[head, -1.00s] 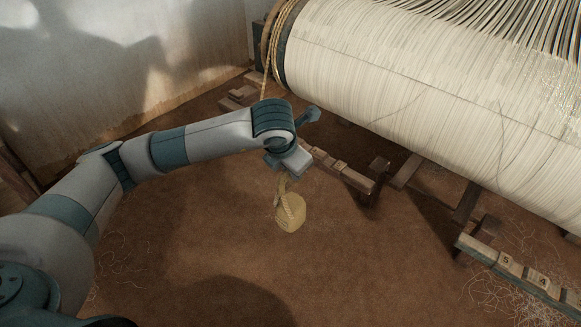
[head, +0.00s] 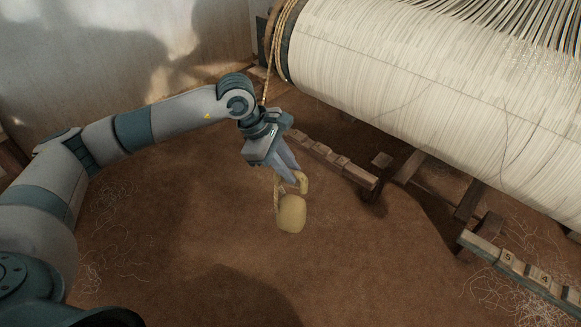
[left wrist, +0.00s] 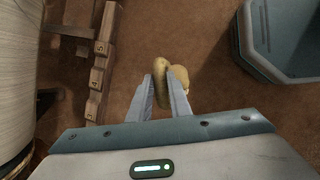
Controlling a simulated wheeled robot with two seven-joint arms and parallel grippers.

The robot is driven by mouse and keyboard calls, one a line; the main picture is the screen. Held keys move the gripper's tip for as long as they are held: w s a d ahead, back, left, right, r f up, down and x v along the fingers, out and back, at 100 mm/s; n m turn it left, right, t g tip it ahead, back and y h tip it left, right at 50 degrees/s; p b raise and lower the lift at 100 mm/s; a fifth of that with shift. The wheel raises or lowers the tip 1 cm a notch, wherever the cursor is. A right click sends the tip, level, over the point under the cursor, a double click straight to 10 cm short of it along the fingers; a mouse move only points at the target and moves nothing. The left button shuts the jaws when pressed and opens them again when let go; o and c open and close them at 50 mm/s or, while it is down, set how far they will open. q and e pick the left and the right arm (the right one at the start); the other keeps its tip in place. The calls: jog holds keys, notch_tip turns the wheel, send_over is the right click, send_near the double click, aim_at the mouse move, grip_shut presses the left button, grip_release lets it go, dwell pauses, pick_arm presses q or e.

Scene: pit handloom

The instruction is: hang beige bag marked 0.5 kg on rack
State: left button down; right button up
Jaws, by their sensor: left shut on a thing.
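The beige bag (head: 292,213) hangs below my left gripper (head: 297,180) in the head view, above the brown floor. My left gripper is shut on the yellowish loop (head: 303,184) at the bag's top. In the left wrist view the loop (left wrist: 160,77) is between the fingers, with the bag (left wrist: 182,79) partly hidden behind it. No weight mark is readable. A wooden rail with several blocks (head: 335,160) lies right of the gripper, apart from the bag. Another wooden rail with numbered blocks (head: 520,268) is at lower right. I cannot tell which rail is the rack. My right gripper is not in view.
The large loom roller (head: 400,80), wound with pale warp threads, fills the upper right. A rope (head: 268,70) hangs from its left end, passing behind my arm. Dark wooden beams stand below the roller. The floor at left and front is open, with loose thread scraps.

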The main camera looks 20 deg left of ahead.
pick_arm(q)
jog(key=m, duration=0.1)
jog(key=r+m+g, duration=0.1)
jog(key=m, duration=0.1)
jog(key=m+g, duration=0.1)
jog(key=m, duration=0.1)
jog(key=shift+s+r+h, duration=0.2)
jog(key=shift+s+h, duration=0.1)
jog(key=shift+s, duration=0.05)
notch_tip(320, 180, up, 6)
jog(key=s+m+g+y, duration=0.1)
jog(key=m+g, duration=0.3)
jog(key=m, duration=0.8)
jog(key=shift+s+d+m+g+y, duration=0.25)
jog(key=shift+s+m+g+y, duration=0.1)
jog(key=shift+y, duration=0.45)
jog(key=shift+a, duration=0.1)
